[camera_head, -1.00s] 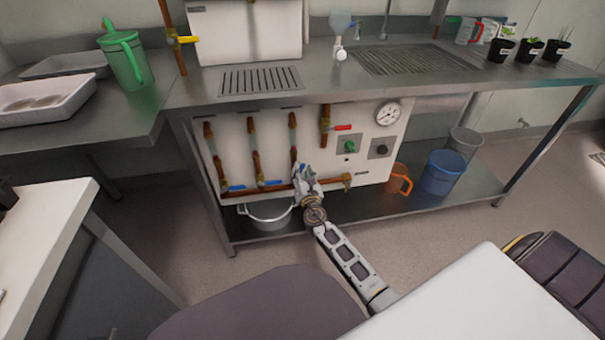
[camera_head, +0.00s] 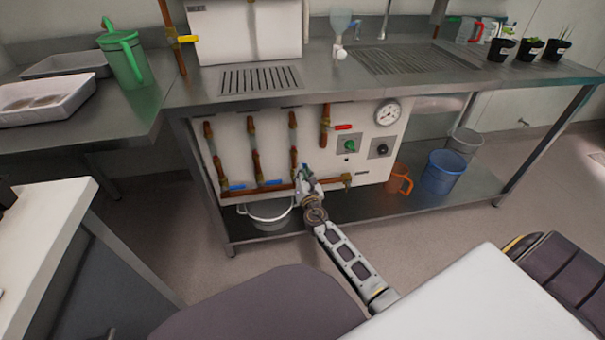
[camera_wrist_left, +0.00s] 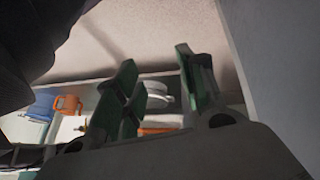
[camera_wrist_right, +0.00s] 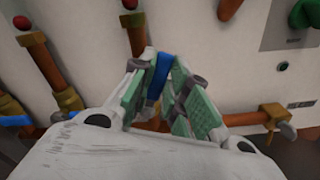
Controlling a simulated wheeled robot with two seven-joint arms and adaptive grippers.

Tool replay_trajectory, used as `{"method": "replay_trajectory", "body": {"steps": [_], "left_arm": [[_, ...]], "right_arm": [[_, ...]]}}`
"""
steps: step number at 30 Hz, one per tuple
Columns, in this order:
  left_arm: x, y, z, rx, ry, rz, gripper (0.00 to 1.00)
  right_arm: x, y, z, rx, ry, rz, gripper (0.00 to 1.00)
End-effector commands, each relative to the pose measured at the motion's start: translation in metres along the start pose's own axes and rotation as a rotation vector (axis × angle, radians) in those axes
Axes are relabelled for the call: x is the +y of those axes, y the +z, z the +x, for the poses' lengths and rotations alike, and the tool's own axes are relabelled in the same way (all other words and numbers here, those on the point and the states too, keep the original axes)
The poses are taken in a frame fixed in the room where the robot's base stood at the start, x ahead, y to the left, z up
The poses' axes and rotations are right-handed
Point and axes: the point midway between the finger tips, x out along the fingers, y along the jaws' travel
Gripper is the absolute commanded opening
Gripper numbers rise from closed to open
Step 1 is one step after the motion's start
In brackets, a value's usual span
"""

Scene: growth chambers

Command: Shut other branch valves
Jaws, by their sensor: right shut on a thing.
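A white panel (camera_head: 225,150) under the bench carries three vertical copper branch pipes. The left blue valve handle (camera_head: 237,187) and the middle blue valve handle (camera_head: 273,182) lie sideways, across their pipes. My right gripper (camera_head: 305,175) is at the foot of the third pipe and mostly hides the valve there. In the right wrist view, my right gripper (camera_wrist_right: 160,92) is shut on a blue handle (camera_wrist_right: 158,76), which stands between its green pads. My left gripper (camera_wrist_left: 155,80) shows only in the left wrist view, with its fingers apart and nothing seen between them.
A red-handled valve (camera_head: 342,127), a gauge (camera_head: 387,113) and a green knob (camera_head: 349,146) are on the panel's right. A yellow-handled valve (camera_head: 188,39) is above. A pot (camera_head: 268,222), an orange jug (camera_head: 399,180) and a blue bucket (camera_head: 441,173) stand on the lower shelf.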

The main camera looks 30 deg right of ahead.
Motion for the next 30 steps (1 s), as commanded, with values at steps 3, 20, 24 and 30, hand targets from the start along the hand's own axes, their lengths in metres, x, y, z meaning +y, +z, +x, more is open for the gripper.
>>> {"method": "replay_trajectory", "body": {"steps": [3,20,24,30], "left_arm": [[0.0,0.004,0.009,0.012,0.007,-0.005,0.4],[-0.001,0.033,0.073,0.132,0.062,-0.065,0.4],[0.0,0.036,0.082,0.144,0.075,-0.064,0.4],[0.0,0.041,0.096,0.16,0.093,-0.063,0.4]], "right_arm": [[-0.003,-0.002,0.0,0.0,0.0,0.034,0.0],[-0.024,-0.007,0.0,0.0,0.001,0.38,0.0],[-0.03,-0.01,0.0,0.0,0.0,0.481,0.0],[-0.037,-0.015,0.0,0.0,-0.001,0.627,0.0]]}}
